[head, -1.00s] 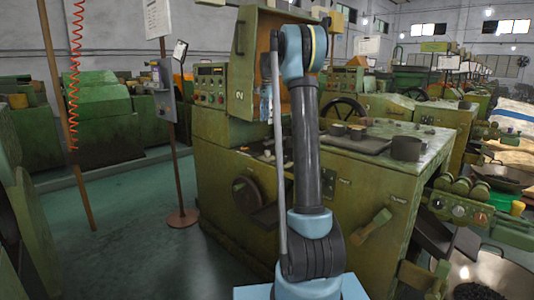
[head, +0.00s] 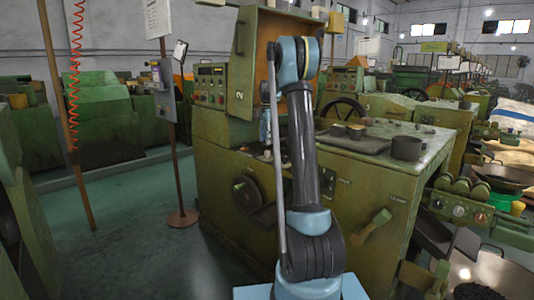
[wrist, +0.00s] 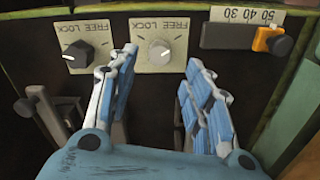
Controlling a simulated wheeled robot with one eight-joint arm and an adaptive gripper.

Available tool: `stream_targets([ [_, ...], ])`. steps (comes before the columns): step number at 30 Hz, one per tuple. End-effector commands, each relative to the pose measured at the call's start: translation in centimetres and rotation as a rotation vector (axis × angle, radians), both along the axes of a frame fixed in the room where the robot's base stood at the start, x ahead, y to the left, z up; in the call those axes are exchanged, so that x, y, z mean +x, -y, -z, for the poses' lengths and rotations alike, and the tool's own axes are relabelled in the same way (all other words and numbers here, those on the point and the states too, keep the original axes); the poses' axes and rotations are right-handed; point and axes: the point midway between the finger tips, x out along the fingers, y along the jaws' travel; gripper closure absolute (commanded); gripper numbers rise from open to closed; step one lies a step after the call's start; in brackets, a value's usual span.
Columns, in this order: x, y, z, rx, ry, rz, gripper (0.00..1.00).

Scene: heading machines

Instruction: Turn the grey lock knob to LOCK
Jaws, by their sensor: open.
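The grey lock knob (wrist: 160,52) sits on a pale plate marked FREE and LOCK in the wrist view. A light pointer line shows on its face. My gripper (wrist: 163,66) is open and empty, with one blue-padded finger on each side of the grey knob's plate in the picture. The fingers appear apart from the knob; the exact depth gap is hard to tell. A similar black knob (wrist: 77,54) on its own FREE/LOCK plate is at left, near the left finger.
An orange slider with a black knob (wrist: 272,40) sits by a number scale at the right. A dark lever (wrist: 40,105) is at the left of the wrist view. The green machine (head: 235,160) has an open door panel (head: 260,60) close to my arm.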

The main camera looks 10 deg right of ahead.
Motion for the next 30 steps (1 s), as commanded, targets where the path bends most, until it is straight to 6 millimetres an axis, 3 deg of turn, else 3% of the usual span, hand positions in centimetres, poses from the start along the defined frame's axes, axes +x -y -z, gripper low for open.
stream_targets([
  [6,0.0,0.0,3.7,0.000,0.000,0.000,0.54],
  [12,0.0,0.0,5.9,0.000,0.000,0.000,0.54],
  [25,0.0,0.0,6.8,0.000,0.000,0.000,0.54],
  [30,0.0,0.0,6.8,0.000,0.000,0.000,0.90],
])
